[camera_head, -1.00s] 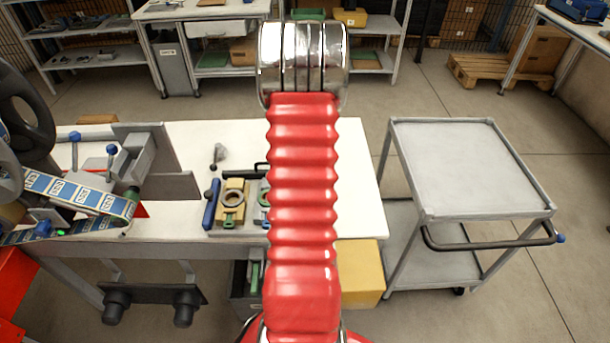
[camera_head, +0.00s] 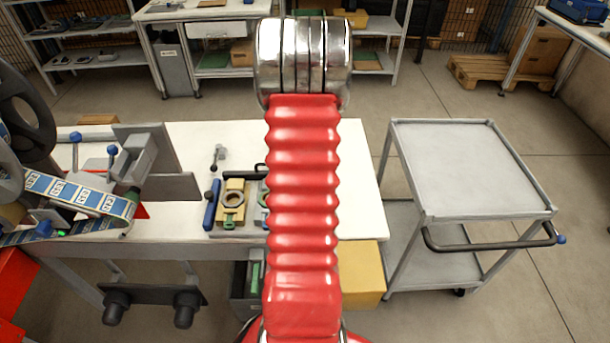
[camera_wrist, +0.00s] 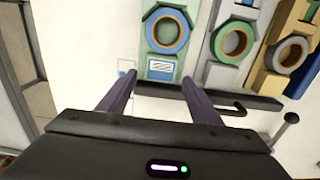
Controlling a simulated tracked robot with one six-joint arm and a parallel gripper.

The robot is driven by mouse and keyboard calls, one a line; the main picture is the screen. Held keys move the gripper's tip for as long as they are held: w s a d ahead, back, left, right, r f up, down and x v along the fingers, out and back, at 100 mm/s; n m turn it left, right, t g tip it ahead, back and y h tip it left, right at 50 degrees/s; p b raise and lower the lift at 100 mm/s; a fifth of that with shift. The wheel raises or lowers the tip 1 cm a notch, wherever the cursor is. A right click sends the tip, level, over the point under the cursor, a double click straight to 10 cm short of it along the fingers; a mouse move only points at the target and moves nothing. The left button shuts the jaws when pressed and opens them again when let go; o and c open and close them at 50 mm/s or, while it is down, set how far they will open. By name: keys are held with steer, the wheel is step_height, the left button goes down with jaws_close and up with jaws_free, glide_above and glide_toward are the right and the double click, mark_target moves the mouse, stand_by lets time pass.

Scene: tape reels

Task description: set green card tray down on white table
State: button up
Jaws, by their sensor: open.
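A pale green tray (camera_wrist: 144,52) with a small blue-and-white card (camera_wrist: 160,68) and a blue-rimmed tape reel (camera_wrist: 152,26) shows at the top of the wrist view, over the white table (camera_wrist: 84,60). I take it for the green card tray; its far end is cut off. My gripper (camera_wrist: 159,78) is open, its two dark fingers apart. The tray's card end lies just beyond the fingertips, and nothing shows held between them. In the head view my arm hides the gripper and this tray. The white table (camera_head: 357,180) also shows there.
Grey and yellow reel holders (camera_wrist: 232,42) (camera_wrist: 272,80) stand right of the tray. A black bar handle (camera_wrist: 215,99) and a ball-topped lever (camera_wrist: 291,118) lie nearby. A grey cart (camera_head: 465,165) stands right of the table, a tape machine (camera_head: 80,195) left.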

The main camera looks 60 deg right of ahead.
step_height(320, 180, up, 9)
stand_by(0.3)
steer(key=shift+s, duration=0.15)
stand_by(0.8)
